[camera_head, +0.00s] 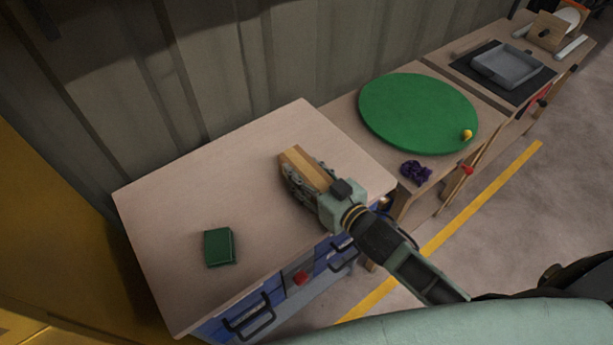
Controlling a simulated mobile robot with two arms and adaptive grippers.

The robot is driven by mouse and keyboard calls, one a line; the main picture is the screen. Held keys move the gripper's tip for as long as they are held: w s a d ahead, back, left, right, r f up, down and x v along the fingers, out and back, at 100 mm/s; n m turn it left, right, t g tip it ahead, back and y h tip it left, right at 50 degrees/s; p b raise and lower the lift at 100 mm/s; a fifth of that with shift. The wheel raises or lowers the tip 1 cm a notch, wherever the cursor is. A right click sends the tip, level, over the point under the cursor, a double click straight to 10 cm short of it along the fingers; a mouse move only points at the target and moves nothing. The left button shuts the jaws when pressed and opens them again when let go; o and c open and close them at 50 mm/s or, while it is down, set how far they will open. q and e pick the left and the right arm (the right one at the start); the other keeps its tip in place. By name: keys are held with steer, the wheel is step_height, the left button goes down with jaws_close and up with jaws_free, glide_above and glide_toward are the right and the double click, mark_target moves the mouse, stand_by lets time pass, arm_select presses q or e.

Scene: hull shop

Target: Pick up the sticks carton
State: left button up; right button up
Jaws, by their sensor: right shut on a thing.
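A tan and brown carton (305,168), likely the sticks carton, is at the back right part of the near wooden cabinet top. My right gripper (306,182) reaches in from the lower right and is shut on this carton. The gripper and its fingers hide the carton's near side. I cannot tell whether the carton touches the cabinet top. My left gripper is not in view.
A small dark green box (219,247) lies on the cabinet top (180,215). A round green board (415,112) with a yellow ball (467,134) and a purple crumpled thing (415,172) are to the right. A grey tray (500,67) is farther back. The cabinet's left part is mostly clear.

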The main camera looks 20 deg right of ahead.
steer(key=c, duration=0.5)
steer(key=shift+r, duration=0.15)
